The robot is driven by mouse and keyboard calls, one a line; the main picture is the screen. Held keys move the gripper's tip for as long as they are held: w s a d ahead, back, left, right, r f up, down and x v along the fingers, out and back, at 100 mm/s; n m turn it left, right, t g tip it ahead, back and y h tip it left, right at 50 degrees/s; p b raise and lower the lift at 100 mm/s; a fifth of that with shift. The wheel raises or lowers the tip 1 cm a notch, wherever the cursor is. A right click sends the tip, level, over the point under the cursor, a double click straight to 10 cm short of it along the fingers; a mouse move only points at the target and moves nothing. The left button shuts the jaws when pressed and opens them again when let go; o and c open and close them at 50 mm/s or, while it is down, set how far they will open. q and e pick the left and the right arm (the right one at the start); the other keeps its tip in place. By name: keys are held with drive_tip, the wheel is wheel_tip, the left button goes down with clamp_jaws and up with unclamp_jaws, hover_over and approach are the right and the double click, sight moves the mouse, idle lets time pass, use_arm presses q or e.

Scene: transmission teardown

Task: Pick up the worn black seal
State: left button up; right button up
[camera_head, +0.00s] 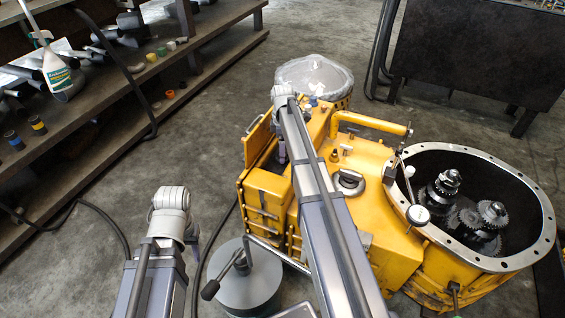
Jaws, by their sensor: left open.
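An open round bell (478,258) with gears (465,212) and a dial gauge (418,215) is at the right. A grey round stand (245,288) is by the housing's left side. A shelf (120,135) with small parts is at the left. Cables cross the floor.

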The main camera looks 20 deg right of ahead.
wheel_tip(320, 180, down, 3)
drive_tip(key=shift+r+b, duration=0.1)
drive_tip(key=shift+b, duration=0.8)
use_arm(q)
wheel_tip(320, 180, down, 3)
drive_tip(key=shift+r, duration=0.15)
use_arm(e)
drive_tip(key=shift+r, duration=0.1)
drive_tip(key=shift+c, duration=0.4)
drive_tip(key=c, duration=1.3)
use_arm(q)
drive_tip(key=shift+r, duration=0.1)
wheel_tip(320, 180, up, 10)
drive_tip(key=p, duration=1)
use_arm(e)
wheel_tip(320, 180, up, 10)
use_arm(q)
drive_tip(key=shift+d, duration=0.1)
